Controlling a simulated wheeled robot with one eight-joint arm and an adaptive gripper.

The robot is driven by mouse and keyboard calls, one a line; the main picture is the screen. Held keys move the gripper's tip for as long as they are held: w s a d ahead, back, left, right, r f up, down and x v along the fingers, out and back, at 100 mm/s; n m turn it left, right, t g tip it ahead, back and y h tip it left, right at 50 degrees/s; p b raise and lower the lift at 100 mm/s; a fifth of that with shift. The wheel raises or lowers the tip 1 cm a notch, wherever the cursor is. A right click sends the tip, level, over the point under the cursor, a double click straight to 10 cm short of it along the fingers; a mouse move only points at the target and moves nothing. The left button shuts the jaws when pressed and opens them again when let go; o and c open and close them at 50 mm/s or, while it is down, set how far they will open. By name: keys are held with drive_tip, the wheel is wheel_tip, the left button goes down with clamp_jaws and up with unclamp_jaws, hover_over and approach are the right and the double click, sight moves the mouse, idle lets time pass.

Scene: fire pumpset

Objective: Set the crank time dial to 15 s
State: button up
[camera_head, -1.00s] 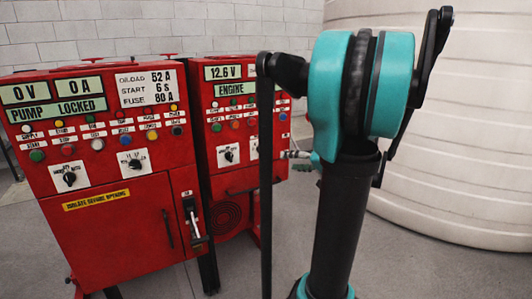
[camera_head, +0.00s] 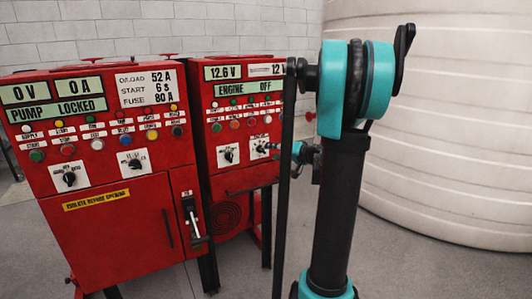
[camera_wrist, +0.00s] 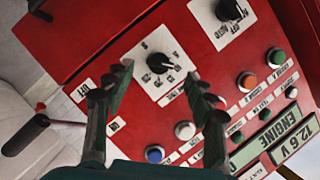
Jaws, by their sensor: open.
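The numbered dial (camera_wrist: 160,63), a black knob on a white square plate, is on the red engine cabinet in the wrist view. It also shows in the head view (camera_head: 262,147), at the cabinet's right side. Its numbers are small and I cannot read which one the knob points to. My gripper (camera_wrist: 158,74) is open and empty, with one finger on each side of the dial's lower part in the picture. I cannot tell how far the fingertips are from the panel. In the head view my arm hides most of the gripper.
An OFF/AUTO selector knob (camera_wrist: 229,10) sits beside the dial plate. Several coloured buttons and lamps (camera_wrist: 247,81) line the panel. A lever with a dark grip (camera_wrist: 25,134) sticks out at the left. The pump cabinet (camera_head: 110,220) stands left; a white tank (camera_head: 450,130) stands right.

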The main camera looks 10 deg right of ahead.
sight(263, 151)
drive_tip(key=shift+x, duration=2.15)
drive_tip(key=c, duration=1.2)
drive_tip(key=shift+o, duration=0.2)
drive_tip(key=shift+d, duration=0.1)
drive_tip(key=shift+f+m+t+y, duration=0.1)
drive_tip(key=shift+m+t+y, duration=0.2)
drive_tip(key=shift+m+y, duration=0.85)
drive_tip(key=shift+f+m+t+y, duration=0.15)
drive_tip(key=shift+m+t+y, duration=0.15)
drive_tip(key=shift+m, duration=1.65)
